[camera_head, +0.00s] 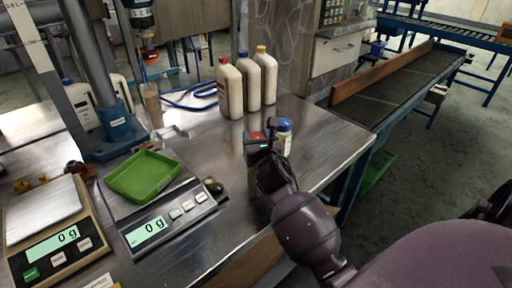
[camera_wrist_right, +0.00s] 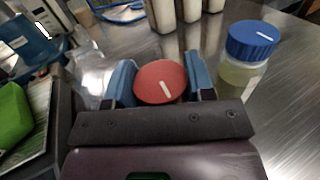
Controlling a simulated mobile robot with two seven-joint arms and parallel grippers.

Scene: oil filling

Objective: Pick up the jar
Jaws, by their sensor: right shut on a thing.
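My right gripper (camera_head: 258,148) is at the middle of the metal table and is shut on a jar with a red lid (camera_head: 256,136). In the right wrist view the red lid (camera_wrist_right: 160,82) sits between the two blue finger pads of the gripper (camera_wrist_right: 160,85). The body of this jar is mostly hidden by the gripper. A second jar with a blue lid (camera_head: 285,126) stands just right of the gripper; it also shows in the right wrist view (camera_wrist_right: 243,72), with a clear body and yellowish contents. My left gripper is in neither view.
Several white bottles (camera_head: 250,80) stand behind the gripper. A green tray (camera_head: 144,175) rests on a scale (camera_head: 166,220) reading 0 g, with another scale (camera_head: 48,235) at the left. A blue stand (camera_head: 115,125) rises behind. The conveyor (camera_head: 400,85) is at right.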

